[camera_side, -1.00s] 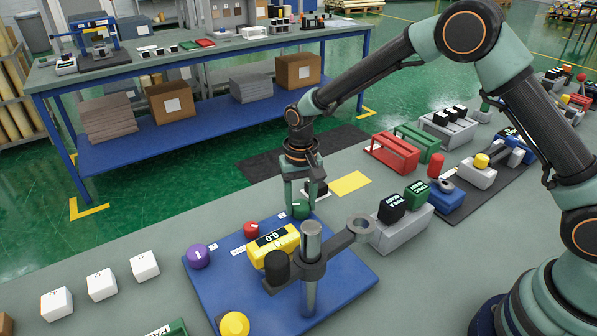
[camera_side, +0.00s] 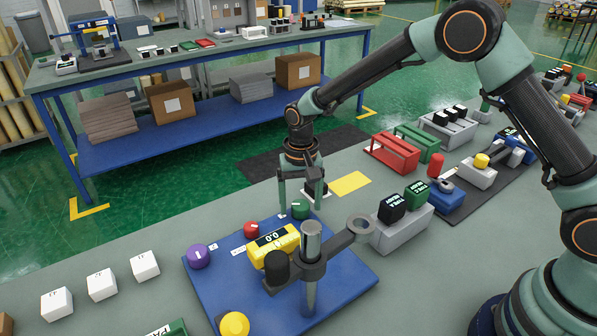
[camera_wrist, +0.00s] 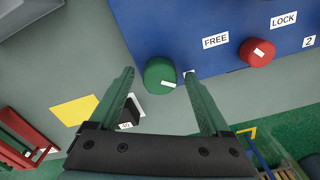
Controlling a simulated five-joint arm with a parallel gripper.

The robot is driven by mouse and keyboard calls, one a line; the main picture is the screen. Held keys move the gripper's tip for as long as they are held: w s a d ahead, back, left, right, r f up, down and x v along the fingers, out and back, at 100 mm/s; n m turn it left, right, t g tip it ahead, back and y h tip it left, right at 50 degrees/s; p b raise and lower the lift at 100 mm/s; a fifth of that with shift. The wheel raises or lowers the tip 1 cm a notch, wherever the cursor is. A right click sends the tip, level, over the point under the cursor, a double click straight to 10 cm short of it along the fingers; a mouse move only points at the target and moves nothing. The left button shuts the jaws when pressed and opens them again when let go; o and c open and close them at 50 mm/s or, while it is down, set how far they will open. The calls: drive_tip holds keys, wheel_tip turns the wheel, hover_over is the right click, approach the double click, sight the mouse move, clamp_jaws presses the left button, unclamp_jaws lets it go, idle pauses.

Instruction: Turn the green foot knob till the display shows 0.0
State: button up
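The green foot knob (camera_side: 300,211) sits at the far corner of the blue plate (camera_side: 345,274); it also shows in the wrist view (camera_wrist: 160,74) with a white mark on its face. My gripper (camera_side: 300,205) is open above it, the fingers apart on either side with gaps visible between fingers and knob. The wrist view shows my gripper (camera_wrist: 158,73) wide and empty. The display (camera_side: 270,238) on the yellow unit (camera_side: 286,245) reads 0.0, upside down in the side view.
A red knob (camera_side: 251,229) by the FREE and LOCK labels and a purple knob (camera_side: 199,256) are on the plate. A steel post (camera_side: 309,280) with a grey arm stands nearby. A yellow pad (camera_side: 349,184) lies behind, and a red rack (camera_side: 394,155) stands to the right.

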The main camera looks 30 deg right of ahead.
sight(301, 204)
wheel_tip(301, 204, up, 12)
idle(0.6)
drive_tip(key=shift+r, duration=0.1)
drive_tip(key=s+d+r+n+t, duration=0.2)
drive_tip(key=s+d+r+t, duration=0.1)
drive_tip(key=s+d+r, duration=0.6)
drive_tip(key=s+d+n+t, duration=0.2)
drive_tip(key=s+d, duration=0.2)
drive_tip(key=s, duration=0.5)
drive_tip(key=shift+r+n+t, duration=0.2)
drive_tip(key=shift+n+t, duration=0.1)
drive_tip(key=shift+n, duration=0.1)
idle(1.0)
